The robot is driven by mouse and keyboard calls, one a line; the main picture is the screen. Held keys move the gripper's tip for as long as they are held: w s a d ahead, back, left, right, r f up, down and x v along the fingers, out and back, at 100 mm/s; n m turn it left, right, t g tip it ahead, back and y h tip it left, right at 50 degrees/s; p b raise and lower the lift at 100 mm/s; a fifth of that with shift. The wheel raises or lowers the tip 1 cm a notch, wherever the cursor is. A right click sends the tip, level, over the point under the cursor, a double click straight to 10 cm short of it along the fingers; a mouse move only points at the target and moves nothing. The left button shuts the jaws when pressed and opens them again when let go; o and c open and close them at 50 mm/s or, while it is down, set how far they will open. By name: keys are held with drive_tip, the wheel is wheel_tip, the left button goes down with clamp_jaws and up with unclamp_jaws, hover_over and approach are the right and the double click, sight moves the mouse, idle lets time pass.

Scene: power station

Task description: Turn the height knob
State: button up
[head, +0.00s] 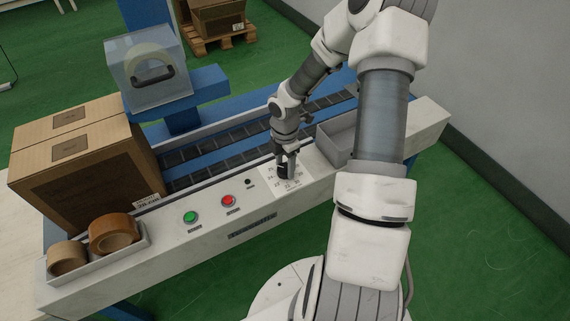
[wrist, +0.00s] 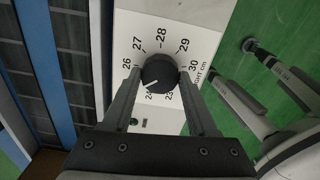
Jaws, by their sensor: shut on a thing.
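The height knob (wrist: 158,72) is a round black dial on a white printed scale (wrist: 150,28). Numbers from about 23 to 30 ring it, with part of the word "HEIGHT cm" at the right. A white pointer mark on the knob points to the lower left, near the 24 or 25. My gripper (wrist: 158,80) has one finger on each side of the knob and is shut on it. In the head view my gripper (head: 286,168) points down onto the scale (head: 273,184) on the machine's front panel, hiding much of the knob.
A green button (head: 190,217) and a red button (head: 228,200) sit left of the scale. A grey tray (head: 338,137) stands to its right. Behind runs a roller conveyor (head: 215,154). A cardboard box (head: 85,170) and tape rolls (head: 113,233) are at the left.

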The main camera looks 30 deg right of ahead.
drive_tip(key=m+p, duration=0.1)
drive_tip(key=m, duration=0.4)
drive_tip(key=shift+r+m, duration=0.1)
drive_tip(key=shift+m, duration=0.3)
drive_tip(key=m+p, duration=0.1)
drive_tip(key=m, duration=0.5)
drive_tip(key=shift+d+m, duration=0.1)
drive_tip(key=shift+m, duration=0.2)
drive_tip(key=m, duration=1.1)
drive_tip(key=shift+m, duration=0.3)
drive_tip(key=o, duration=1.4)
